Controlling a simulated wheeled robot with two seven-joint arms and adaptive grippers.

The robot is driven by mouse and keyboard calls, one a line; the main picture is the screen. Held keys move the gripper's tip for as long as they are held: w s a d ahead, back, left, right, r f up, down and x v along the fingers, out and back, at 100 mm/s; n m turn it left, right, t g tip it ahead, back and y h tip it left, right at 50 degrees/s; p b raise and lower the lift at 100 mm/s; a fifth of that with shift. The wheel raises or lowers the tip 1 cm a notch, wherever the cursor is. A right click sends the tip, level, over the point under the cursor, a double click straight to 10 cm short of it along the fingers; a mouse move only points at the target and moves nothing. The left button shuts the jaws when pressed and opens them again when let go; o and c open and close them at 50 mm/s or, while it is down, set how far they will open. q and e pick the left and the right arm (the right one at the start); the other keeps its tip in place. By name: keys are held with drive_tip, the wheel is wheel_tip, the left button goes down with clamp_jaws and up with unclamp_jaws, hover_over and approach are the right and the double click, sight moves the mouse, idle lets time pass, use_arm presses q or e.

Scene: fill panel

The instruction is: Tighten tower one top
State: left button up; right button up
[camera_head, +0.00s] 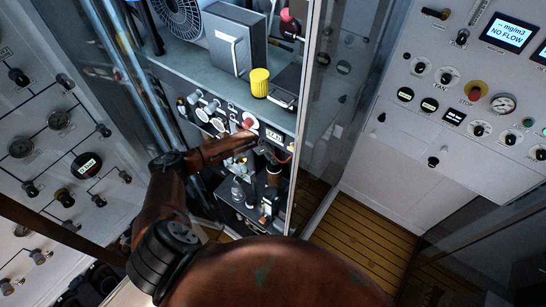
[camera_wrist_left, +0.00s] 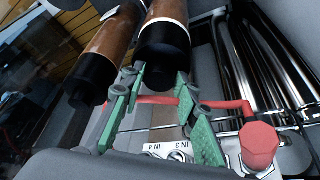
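My left gripper (camera_head: 268,152) reaches into the cabinet, close to the upright brown-and-black cylinders on its lower shelf. In the left wrist view its green fingers (camera_wrist_left: 158,76) stand apart, one at each side of the black end of a brown cylinder (camera_wrist_left: 163,48). I cannot tell whether the fingertips press on that end or only flank it. A second brown cylinder (camera_wrist_left: 108,40) with a black end is beside it, to the left. Which cylinder is tower one is not readable. My right gripper is out of view.
A red pipe (camera_wrist_left: 155,100) with a red cap (camera_wrist_left: 260,142) and fittings labelled IN 3 and IN 4 (camera_wrist_left: 165,156) lie close to the fingers. A yellow cup-like object (camera_head: 260,82) stands on the shelf above. Glass panels and gauge panels flank the cabinet.

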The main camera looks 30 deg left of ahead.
use_arm(q)
drive_tip(key=o, duration=0.3)
drive_tip(key=shift+d, duration=0.1)
